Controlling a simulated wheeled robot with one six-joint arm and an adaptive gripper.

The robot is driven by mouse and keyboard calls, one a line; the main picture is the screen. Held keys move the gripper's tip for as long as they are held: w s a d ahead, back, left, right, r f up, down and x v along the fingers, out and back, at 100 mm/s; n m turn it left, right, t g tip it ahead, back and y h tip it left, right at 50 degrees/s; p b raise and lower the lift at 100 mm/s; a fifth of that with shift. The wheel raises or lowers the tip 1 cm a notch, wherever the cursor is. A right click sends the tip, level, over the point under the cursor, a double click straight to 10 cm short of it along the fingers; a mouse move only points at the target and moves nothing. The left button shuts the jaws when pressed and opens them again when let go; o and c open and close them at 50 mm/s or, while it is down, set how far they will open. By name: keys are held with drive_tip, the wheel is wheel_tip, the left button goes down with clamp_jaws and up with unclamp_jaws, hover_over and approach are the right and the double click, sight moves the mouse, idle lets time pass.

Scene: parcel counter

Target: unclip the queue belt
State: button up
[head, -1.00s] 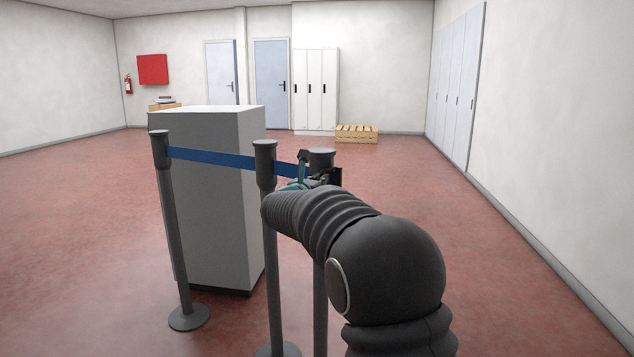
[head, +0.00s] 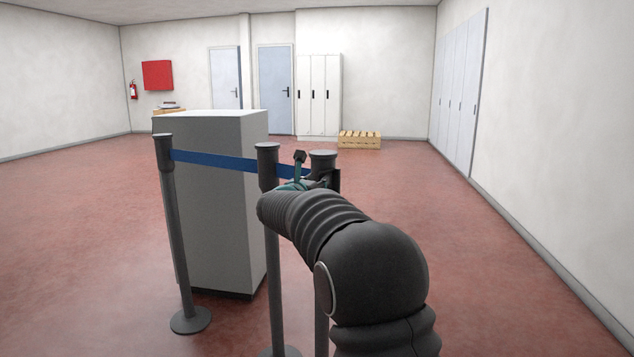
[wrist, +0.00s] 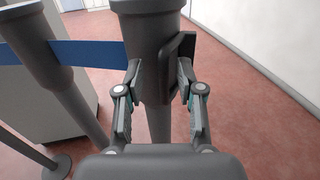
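The blue queue belt (head: 215,161) runs from the left dark post (head: 175,230) past the middle post (head: 268,185) toward the right post (head: 323,160). In the wrist view, the belt (wrist: 92,53) meets the near post's head (wrist: 148,25) from the left. A dark flat piece (wrist: 186,48) sticks out on that head's right side; I cannot tell whether it is the belt's clip. My gripper (wrist: 160,78) is open, its fingers apart on either side of the post just below its head. In the head view, my arm hides most of the gripper.
A grey counter block (head: 215,210) stands behind the belt, close to the posts. A wooden crate (head: 359,141) and lockers (head: 319,95) are at the far wall. The red floor (head: 500,270) to the right is clear up to the wall.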

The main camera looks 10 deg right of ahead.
drive_tip(key=v, duration=1.1)
drive_tip(key=shift+s+a, duration=0.2)
drive_tip(key=shift+s, duration=0.15)
